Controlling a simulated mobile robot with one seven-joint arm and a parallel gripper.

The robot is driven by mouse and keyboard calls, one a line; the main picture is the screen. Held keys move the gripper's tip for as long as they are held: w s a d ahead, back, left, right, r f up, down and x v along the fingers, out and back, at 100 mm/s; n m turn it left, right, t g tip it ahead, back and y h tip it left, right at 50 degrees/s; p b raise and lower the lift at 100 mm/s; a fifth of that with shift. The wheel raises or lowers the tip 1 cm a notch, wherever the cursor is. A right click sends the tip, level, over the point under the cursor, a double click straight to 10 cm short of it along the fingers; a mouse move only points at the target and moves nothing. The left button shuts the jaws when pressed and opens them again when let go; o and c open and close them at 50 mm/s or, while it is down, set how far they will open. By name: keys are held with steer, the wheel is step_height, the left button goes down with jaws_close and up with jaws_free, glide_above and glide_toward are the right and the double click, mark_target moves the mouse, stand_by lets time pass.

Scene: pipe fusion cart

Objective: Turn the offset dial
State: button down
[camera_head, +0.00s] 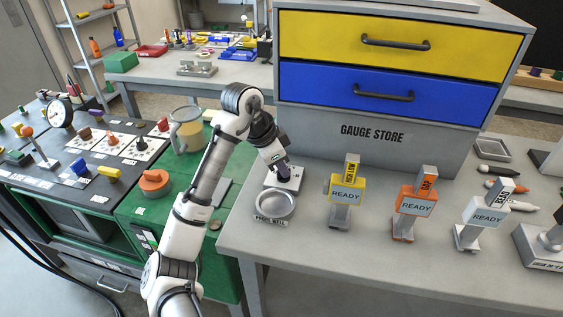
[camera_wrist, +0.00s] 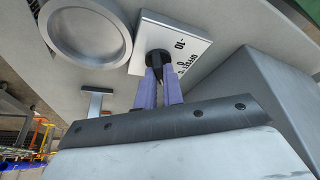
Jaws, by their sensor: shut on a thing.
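The offset dial is a small dark knob (camera_wrist: 158,57) on a white plate (camera_wrist: 172,33) printed with numbers and lettering, partly hidden. In the head view the plate (camera_head: 294,182) lies on the grey bench in front of the gauge store cabinet. My gripper (camera_wrist: 163,72) points at the plate, its two purple fingers shut on the knob from either side. In the head view my gripper (camera_head: 283,172) covers most of the knob, so its pointer direction is unclear.
A round metal dish (camera_head: 276,205) labelled as a probe well sits just in front of the plate. The gauge store cabinet (camera_head: 390,135) rises close behind. A green cart (camera_head: 140,215) is left.

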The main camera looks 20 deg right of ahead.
steer(key=shift+m, duration=0.4)
steer(key=c, duration=1.5)
jaws_free()
steer(key=v, duration=1.4)
steer(key=shift+w+f, duration=0.1)
steer(key=shift+w, duration=0.1)
